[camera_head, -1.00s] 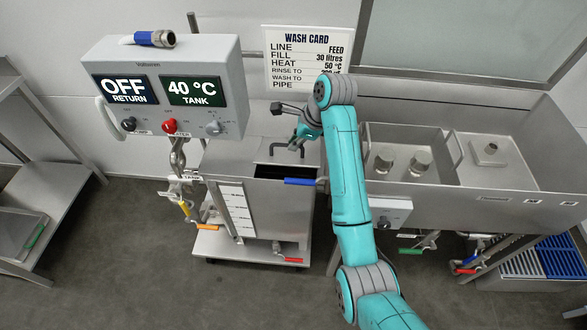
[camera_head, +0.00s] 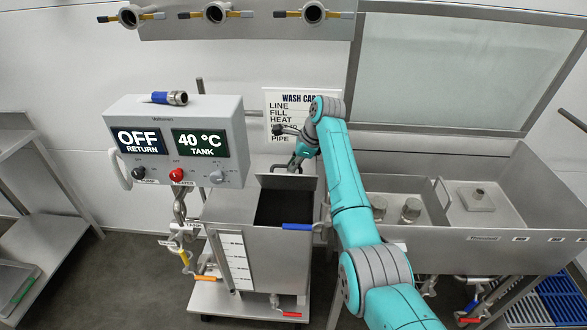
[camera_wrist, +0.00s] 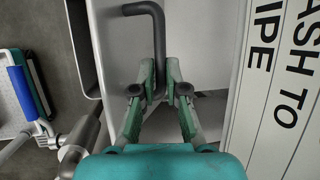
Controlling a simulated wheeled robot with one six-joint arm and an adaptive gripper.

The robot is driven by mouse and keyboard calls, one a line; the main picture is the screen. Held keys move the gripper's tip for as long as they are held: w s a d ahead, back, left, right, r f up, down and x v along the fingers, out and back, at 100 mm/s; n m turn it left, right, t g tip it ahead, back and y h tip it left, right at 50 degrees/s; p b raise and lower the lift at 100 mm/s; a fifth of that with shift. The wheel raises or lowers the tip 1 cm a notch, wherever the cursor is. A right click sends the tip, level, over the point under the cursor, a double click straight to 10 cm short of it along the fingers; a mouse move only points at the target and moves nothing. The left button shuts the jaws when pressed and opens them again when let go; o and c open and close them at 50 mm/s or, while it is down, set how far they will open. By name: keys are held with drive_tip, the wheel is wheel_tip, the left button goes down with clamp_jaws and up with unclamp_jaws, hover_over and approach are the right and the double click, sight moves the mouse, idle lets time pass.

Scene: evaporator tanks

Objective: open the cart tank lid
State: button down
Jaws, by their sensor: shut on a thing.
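The cart tank (camera_head: 268,258) is a steel box on a low wheeled cart, left of my arm in the head view. Its lid (camera_head: 288,182) is tilted up at the back, and the dark tank opening (camera_head: 284,209) shows in front of it. My gripper (camera_wrist: 158,90) is shut on the dark bent lid handle (camera_wrist: 158,40), which runs between its fingers in the wrist view. In the head view the handle is small and partly hidden by my gripper (camera_head: 297,160).
A control box (camera_head: 180,150) reading OFF and 40 °C stands left of the tank. The wash card (camera_head: 285,98) hangs close behind my gripper. A sink unit (camera_head: 440,210) is at right.

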drive_tip(key=shift+w+d+f, duration=0.15)
drive_tip(key=shift+w+f, duration=0.05)
drive_tip(key=shift+f, duration=0.25)
drive_tip(key=c, duration=1.2)
unclamp_jaws()
drive_tip(key=shift+w, duration=0.15)
drive_tip(key=shift+r, duration=0.2)
drive_tip(key=shift+r, duration=0.1)
drive_tip(key=shift+r, duration=0.3)
drive_tip(key=v, duration=1.1)
drive_tip(key=shift+d, duration=0.15)
